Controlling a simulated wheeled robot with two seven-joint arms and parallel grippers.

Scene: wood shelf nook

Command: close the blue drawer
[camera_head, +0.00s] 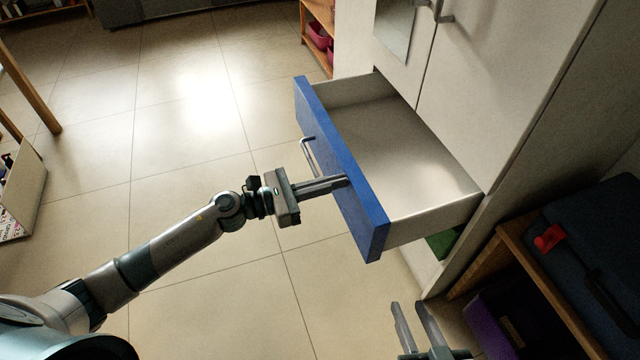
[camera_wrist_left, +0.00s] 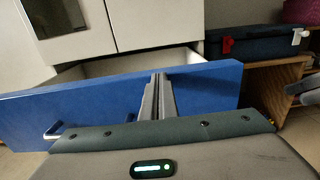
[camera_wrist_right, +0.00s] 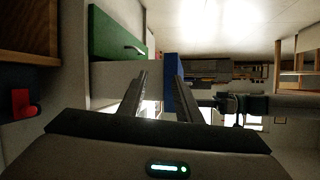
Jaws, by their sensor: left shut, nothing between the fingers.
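The blue drawer (camera_head: 343,168) stands pulled out of the white cabinet, its inside empty. Its blue front also shows in the left wrist view (camera_wrist_left: 90,105), with a metal handle (camera_head: 308,156). My left gripper (camera_head: 346,181) is shut and empty, its fingertips at the blue front, to the right of the handle; I cannot tell whether they touch it. My right gripper (camera_head: 411,308) is open and empty, low in front of the cabinet and apart from the drawer. In the right wrist view the drawer's blue front (camera_wrist_right: 178,85) shows between and beyond the right fingers.
The white cabinet (camera_head: 510,70) has doors above the drawer. A green drawer (camera_wrist_right: 118,38) shows below the blue one. A wooden shelf (camera_head: 530,265) with a dark case (camera_head: 610,235) and a purple bin (camera_head: 500,325) stands at the right.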

